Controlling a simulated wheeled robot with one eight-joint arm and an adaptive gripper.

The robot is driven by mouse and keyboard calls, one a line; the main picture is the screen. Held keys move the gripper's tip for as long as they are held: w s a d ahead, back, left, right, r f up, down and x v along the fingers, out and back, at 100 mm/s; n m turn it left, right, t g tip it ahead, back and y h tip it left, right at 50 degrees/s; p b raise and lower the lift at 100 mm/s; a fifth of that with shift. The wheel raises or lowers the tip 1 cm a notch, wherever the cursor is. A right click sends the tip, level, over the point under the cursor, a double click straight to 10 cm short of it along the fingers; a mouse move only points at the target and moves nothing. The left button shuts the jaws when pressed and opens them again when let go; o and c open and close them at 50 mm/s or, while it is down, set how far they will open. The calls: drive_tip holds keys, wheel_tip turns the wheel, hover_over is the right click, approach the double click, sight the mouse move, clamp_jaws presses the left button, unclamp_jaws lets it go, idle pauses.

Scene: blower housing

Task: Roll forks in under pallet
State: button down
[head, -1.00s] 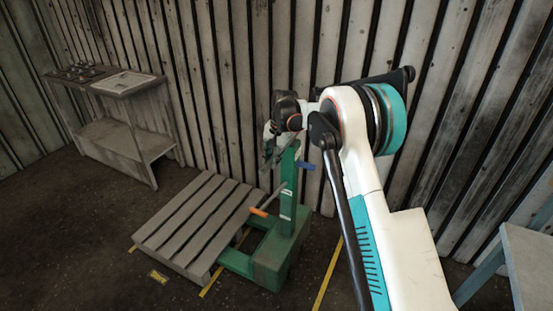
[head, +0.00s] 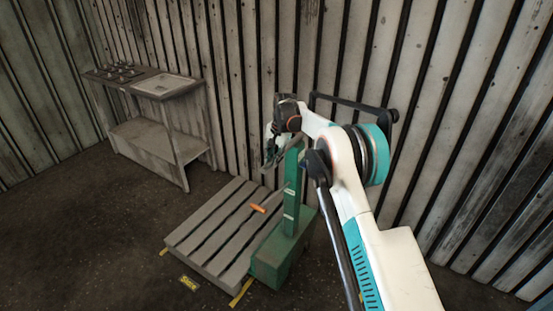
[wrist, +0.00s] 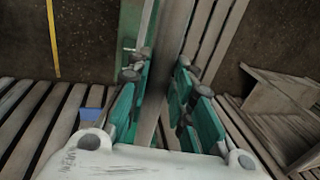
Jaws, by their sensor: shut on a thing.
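The green fork truck has an upright mast (head: 291,190) on a boxy base (head: 283,255), standing against the right side of the wooden pallet (head: 205,228). Its forks are hidden from view, so I cannot see how far they reach under the slats. My gripper (head: 269,158) is at the mast top. In the wrist view its teal fingers (wrist: 164,66) are shut on a grey bar (wrist: 172,50), the truck's handle. A blue part (wrist: 95,98) shows beside the left finger.
A shelf table (head: 155,140) with a tray and small parts stands at the back left. Yellow floor marks (head: 189,284) lie near the pallet. A slatted wall (head: 240,90) runs close behind the truck. Open floor lies at the front left.

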drive_tip(key=c, duration=1.4)
unclamp_jaws()
drive_tip(key=r, duration=0.4)
drive_tip(key=s+d+r, duration=0.1)
drive_tip(key=r, duration=0.3)
drive_tip(key=d+r, duration=0.1)
drive_tip(key=r, duration=0.2)
drive_tip(key=shift+s+r, duration=0.15)
drive_tip(key=shift+r, duration=0.25)
